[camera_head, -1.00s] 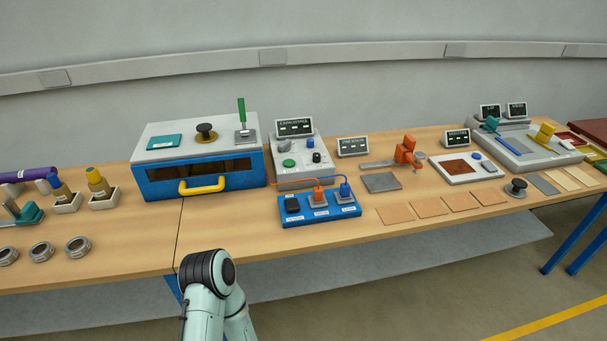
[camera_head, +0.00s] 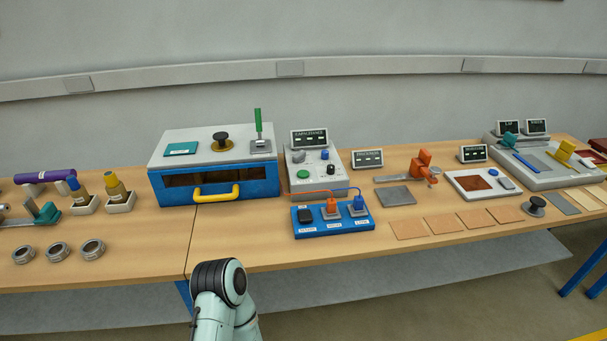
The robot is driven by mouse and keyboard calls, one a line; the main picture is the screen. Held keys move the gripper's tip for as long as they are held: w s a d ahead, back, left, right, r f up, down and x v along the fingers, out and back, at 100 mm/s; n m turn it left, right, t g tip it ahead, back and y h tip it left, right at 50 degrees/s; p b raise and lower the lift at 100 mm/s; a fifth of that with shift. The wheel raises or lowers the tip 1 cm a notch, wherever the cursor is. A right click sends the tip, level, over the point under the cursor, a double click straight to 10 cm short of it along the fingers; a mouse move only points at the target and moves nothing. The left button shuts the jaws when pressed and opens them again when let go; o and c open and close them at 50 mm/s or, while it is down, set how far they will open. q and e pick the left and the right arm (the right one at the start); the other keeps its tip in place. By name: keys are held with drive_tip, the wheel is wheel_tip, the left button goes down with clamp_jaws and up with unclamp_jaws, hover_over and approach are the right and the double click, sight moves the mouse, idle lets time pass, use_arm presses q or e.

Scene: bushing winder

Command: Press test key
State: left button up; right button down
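A grey meter box (camera_head: 300,180) with a display (camera_head: 310,139) reading "CAPACITANCE" stands near the middle of the table. On its sloped top are a round green button (camera_head: 303,173), a dark knob (camera_head: 325,169) and a small blue knob (camera_head: 325,155). In front of it is a blue block (camera_head: 335,228) with a black key-like part (camera_head: 305,216) and an orange plug (camera_head: 331,206) and a blue plug (camera_head: 358,203) on grey seats. The labels are too small to read, so I cannot tell which part is the test key. Neither gripper is in view.
A blue oven-like box (camera_head: 222,190) with a yellow handle (camera_head: 216,192) stands left of the meter. Tan sheets (camera_head: 440,227) and an orange-topped gauge (camera_head: 421,164) lie to the right. My arm link (camera_head: 220,290) is in front of the table edge. Bare table lies before the blue box.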

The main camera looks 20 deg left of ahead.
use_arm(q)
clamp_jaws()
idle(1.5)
